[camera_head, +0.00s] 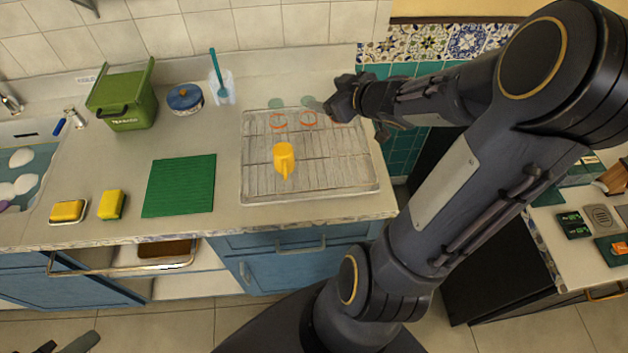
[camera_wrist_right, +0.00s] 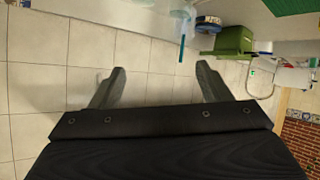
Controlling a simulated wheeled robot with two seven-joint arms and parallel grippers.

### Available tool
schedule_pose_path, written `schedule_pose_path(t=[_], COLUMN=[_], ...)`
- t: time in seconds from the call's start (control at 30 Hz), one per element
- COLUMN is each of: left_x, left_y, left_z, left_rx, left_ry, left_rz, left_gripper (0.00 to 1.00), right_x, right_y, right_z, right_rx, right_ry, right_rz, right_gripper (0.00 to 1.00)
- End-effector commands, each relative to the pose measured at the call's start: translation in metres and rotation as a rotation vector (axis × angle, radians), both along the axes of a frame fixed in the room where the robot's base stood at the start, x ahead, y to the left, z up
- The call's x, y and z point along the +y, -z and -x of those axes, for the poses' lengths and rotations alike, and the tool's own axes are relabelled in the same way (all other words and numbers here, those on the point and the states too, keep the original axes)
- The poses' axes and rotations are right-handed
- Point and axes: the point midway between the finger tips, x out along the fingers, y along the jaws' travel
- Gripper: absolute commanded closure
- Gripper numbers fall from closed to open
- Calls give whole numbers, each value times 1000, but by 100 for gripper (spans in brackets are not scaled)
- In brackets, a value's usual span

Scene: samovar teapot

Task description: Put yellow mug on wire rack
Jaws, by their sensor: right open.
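The yellow mug (camera_head: 284,156) is on the wire rack (camera_head: 225,198), near its middle, with its handle toward the front. I cannot tell whether it stands upright. My right gripper (camera_head: 338,102) is above the back right of the rack, apart from the mug. In the right wrist view its two fingers (camera_wrist_right: 160,78) are spread with nothing between them; the mug does not show there. What seem to be the tips of my left gripper (camera_head: 66,345) show at the bottom left edge, far from the mug.
Two clear glasses with orange rims (camera_head: 279,122) stand at the back of the rack. A green mat (camera_head: 180,186), yellow sponges (camera_head: 112,205), a green bin (camera_head: 122,98) and a blue-lidded pot (camera_head: 185,99) are to the left. The counter between mat and rack is clear.

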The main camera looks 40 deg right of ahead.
Motion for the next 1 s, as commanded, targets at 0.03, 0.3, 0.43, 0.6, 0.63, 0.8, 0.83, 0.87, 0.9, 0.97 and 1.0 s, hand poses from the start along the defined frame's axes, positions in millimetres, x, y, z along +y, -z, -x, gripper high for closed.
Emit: schedule_pose_path(t=[0.03, 0.3, 0.43, 0.6, 0.63, 0.8, 0.83, 0.87, 0.9, 0.97, 1.0], left_x=[0, 0, 0, 0, 0, 0, 0, 0, 0, 0, 0], left_y=[0, 0, 0, 0, 0, 0, 0, 0, 0, 0, 0], left_z=[0, 0, 0, 0, 0, 0, 0, 0, 0, 0, 0], left_rx=[0, 0, 0, 0, 0, 0, 0, 0, 0, 0, 0], left_ry=[0, 0, 0, 0, 0, 0, 0, 0, 0, 0, 0], left_rz=[0, 0, 0, 0, 0, 0, 0, 0, 0, 0, 0], left_gripper=[64, 64, 64, 64, 64, 64, 64, 64, 64, 64, 64], right_x=[3, 83, 147, 191, 194, 196, 196, 196, 196, 196, 196], right_y=[-22, -24, -13, -11, -11, -11, -11, -11, -11, -11, -11], right_z=[4, 102, 149, 183, 186, 188, 188, 188, 188, 187, 187], right_rx=[-6, 307, 487, 606, 614, 624, 623, 623, 623, 623, 623], right_ry=[97, 345, 232, 110, 101, 95, 96, 96, 97, 97, 98], right_rz=[18, -269, -430, -529, -536, -544, -543, -543, -543, -543, -542], right_gripper=[29, 29, 29, 29, 29, 29, 29, 29, 29, 29, 29])
